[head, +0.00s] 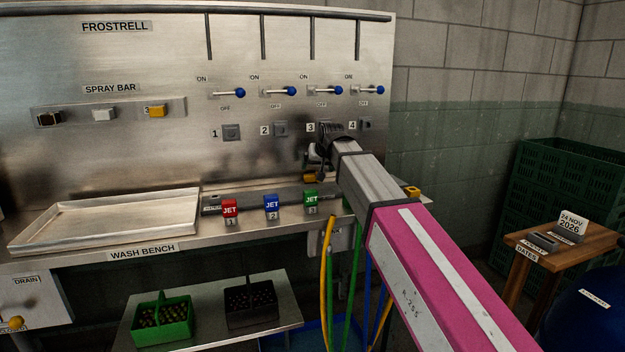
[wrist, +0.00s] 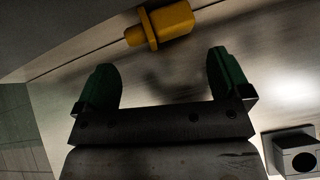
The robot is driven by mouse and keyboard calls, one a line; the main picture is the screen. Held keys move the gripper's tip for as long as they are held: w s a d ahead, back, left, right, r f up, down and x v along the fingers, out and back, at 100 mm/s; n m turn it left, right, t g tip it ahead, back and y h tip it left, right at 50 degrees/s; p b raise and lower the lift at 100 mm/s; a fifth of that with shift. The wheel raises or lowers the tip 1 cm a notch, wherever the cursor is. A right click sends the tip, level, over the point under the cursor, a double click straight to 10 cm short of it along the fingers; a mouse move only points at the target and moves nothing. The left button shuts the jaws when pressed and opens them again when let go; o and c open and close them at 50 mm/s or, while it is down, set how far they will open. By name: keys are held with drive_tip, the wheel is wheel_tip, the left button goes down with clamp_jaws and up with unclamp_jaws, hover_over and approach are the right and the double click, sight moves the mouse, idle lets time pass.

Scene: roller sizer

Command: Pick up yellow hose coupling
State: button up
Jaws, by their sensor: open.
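A yellow hose coupling (wrist: 168,24), a block with a flange and narrower stub, shows at the top of the wrist view, just beyond the fingertips. In the head view a yellow piece (head: 309,178), probably the same coupling, shows low beside the fingers, partly hidden by my gripper. My gripper (head: 317,161) is in front of the steel panel near socket 3. In the wrist view my gripper (wrist: 163,64) has its two dark green fingers wide apart, with nothing between them. The coupling is clear of both fingers.
A grey socket (wrist: 297,157) is at lower right in the wrist view. Red (head: 230,209), blue (head: 271,206) and green (head: 311,199) JET blocks line the bench. Another yellow block (head: 412,191) stands right of my arm. A shallow tray (head: 105,246) is left. Hoses (head: 327,285) hang below.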

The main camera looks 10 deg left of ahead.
sight(314, 173)
drive_tip(key=x, duration=0.4)
drive_tip(key=shift+s+a+f, duration=0.1)
drive_tip(key=shift+s+f, duration=0.05)
drive_tip(key=shift+f, duration=0.1)
drive_tip(key=c, duration=0.7)
drive_tip(key=shift+r, duration=0.1)
